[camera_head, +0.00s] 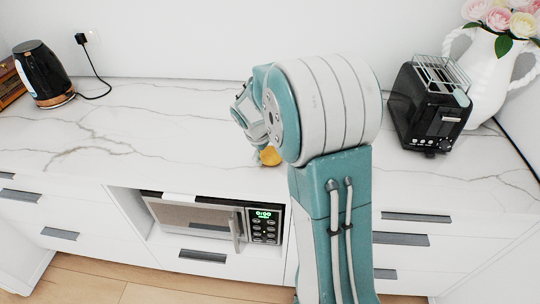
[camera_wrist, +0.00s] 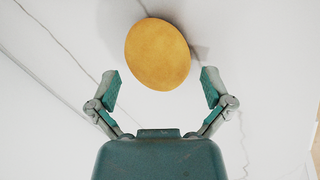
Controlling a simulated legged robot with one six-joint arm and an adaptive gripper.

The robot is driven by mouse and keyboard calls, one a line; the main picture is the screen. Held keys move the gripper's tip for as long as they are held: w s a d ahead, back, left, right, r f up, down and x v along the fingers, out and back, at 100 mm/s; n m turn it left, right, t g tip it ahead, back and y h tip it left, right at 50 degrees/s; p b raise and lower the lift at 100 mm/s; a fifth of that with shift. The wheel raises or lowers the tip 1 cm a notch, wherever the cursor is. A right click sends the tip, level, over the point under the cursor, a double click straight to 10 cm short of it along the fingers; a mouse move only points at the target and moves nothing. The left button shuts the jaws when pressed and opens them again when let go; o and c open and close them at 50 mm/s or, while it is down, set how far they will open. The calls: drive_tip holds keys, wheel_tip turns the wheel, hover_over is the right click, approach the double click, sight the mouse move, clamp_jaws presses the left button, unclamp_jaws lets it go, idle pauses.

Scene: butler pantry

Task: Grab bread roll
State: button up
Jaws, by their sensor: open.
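The bread roll (camera_wrist: 157,54) is a round golden-yellow piece on the white marble countertop. In the wrist view it lies just ahead of my gripper (camera_wrist: 160,88), centred between the lines of the two fingers. The fingers are spread wide and empty, with their tips at about the roll's near edge. In the head view the roll (camera_head: 270,156) shows only in part, low beside my arm, which hides the rest. My gripper (camera_head: 252,118) is partly hidden there too.
A black toaster (camera_head: 432,106) stands to the right, with a white vase (camera_head: 488,70) of flowers behind it. A black kettle (camera_head: 42,74) is at the far left. A microwave (camera_head: 215,218) sits below the counter. The counter left of my gripper is clear.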

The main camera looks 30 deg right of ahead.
wheel_tip(320, 180, down, 2)
drive_tip(key=shift+w+d+f, duration=0.1)
drive_tip(key=shift+w+f, duration=0.05)
drive_tip(key=shift+d+f, duration=0.2)
drive_tip(key=shift+d, duration=0.25)
drive_tip(key=c, duration=0.4)
drive_tip(key=shift+a, duration=0.1)
drive_tip(key=shift+c, duration=0.3)
drive_tip(key=shift+a+r, duration=0.1)
drive_tip(key=shift+r, duration=0.05)
